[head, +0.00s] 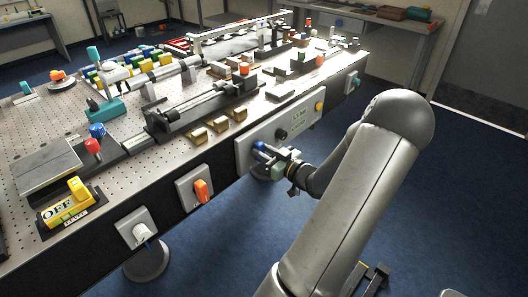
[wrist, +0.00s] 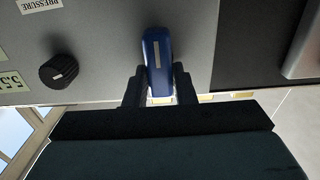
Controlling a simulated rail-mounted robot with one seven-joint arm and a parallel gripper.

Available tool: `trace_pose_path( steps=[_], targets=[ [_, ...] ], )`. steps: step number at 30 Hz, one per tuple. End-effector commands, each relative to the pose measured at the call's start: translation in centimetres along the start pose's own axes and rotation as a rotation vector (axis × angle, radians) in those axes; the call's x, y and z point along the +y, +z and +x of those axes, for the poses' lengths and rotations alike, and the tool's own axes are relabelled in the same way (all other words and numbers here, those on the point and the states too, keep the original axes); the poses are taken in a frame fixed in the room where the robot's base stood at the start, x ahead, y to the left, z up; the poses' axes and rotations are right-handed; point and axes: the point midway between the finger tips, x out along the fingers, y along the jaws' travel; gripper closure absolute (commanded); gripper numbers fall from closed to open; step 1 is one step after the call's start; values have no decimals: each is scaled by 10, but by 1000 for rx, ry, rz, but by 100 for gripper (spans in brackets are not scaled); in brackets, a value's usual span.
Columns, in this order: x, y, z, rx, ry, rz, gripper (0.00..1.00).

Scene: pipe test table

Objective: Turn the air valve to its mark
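A blue handle (wrist: 158,62), which I take to be the air valve, stands out from a grey panel (wrist: 100,30) in the wrist view. Its white line points along the handle. My gripper (wrist: 160,88) has one dark finger on each side of the handle, with no clear gap showing, so it looks shut on it. In the head view my gripper (head: 278,158) is at the panel (head: 243,152) on the table's front side, and the blue handle (head: 259,146) shows just at its tips. No target mark is clear to me near the handle.
A black knob (wrist: 59,72) sits on the same panel, near a PRESSURE label (wrist: 40,4). In the head view an orange switch (head: 202,191) and a white knob (head: 142,232) are on separate plates to the left. The floor (head: 235,255) before the table is largely clear.

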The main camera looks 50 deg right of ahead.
Motion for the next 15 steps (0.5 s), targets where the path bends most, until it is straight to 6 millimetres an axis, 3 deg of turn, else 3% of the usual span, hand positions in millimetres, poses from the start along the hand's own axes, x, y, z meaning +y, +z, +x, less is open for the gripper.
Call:
trace_pose_path(
  steps=[15],
  targets=[
    [-2, 3, 0, -1, -2, -143, 99]
  ],
)
